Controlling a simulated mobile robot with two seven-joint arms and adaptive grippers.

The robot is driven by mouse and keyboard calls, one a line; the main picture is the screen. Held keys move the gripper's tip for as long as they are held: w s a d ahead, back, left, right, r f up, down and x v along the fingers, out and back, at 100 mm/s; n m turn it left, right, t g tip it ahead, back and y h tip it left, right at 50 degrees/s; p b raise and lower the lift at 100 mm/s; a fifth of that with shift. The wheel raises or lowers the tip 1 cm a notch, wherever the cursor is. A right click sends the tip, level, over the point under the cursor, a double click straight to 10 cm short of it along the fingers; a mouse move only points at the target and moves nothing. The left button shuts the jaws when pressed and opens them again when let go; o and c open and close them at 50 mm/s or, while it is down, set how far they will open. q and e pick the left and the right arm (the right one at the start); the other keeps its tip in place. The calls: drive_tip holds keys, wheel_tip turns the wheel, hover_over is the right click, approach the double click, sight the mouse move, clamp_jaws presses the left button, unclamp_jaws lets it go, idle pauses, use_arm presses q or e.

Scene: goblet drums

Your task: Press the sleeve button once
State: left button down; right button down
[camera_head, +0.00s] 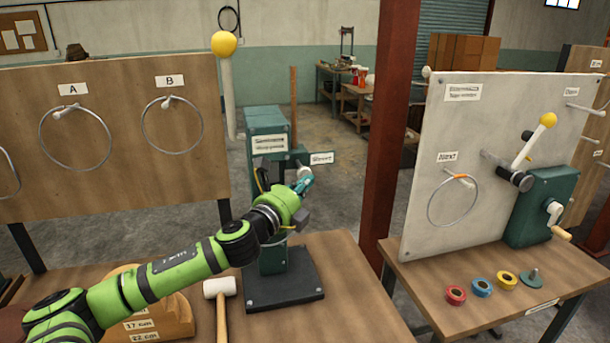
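A dark green machine (268,150) stands on a black base plate at the back edge of the middle table. A small label plate (320,158) sticks out on its right side, its word too small to read surely. A pale round knob or button (305,172) shows just below that plate; I cannot tell whether it is the sleeve button. My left gripper (303,186) reaches up to it from the lower left, its teal fingertips at or very near the pale part. Contact is unclear, and so is whether the fingers are open or shut. My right gripper is out of view.
A yellow-knobbed lever (225,75) rises left of the machine. A white mallet (220,295) and a wooden stepped block (172,315) lie under my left arm. A red post (387,130) stands to the right. Coloured rings (481,287) lie on the right table.

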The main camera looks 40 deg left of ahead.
use_arm(q)
drive_tip(key=shift+w+a+r, duration=0.1)
drive_tip(key=shift+w+a, duration=0.45)
drive_tip(key=shift+a, duration=0.15)
idle(1.4)
drive_tip(key=shift+s+d, duration=0.8)
drive_tip(key=shift+d, duration=0.15)
drive_tip(key=shift+d, duration=0.15)
drive_tip(key=s+d, duration=0.1)
drive_tip(key=s+d+p, duration=0.1)
drive_tip(key=s+d, duration=0.1)
drive_tip(key=shift+s+d, duration=0.15)
drive_tip(key=shift+d, duration=0.15)
drive_tip(key=shift+f, duration=0.2)
idle(0.5)
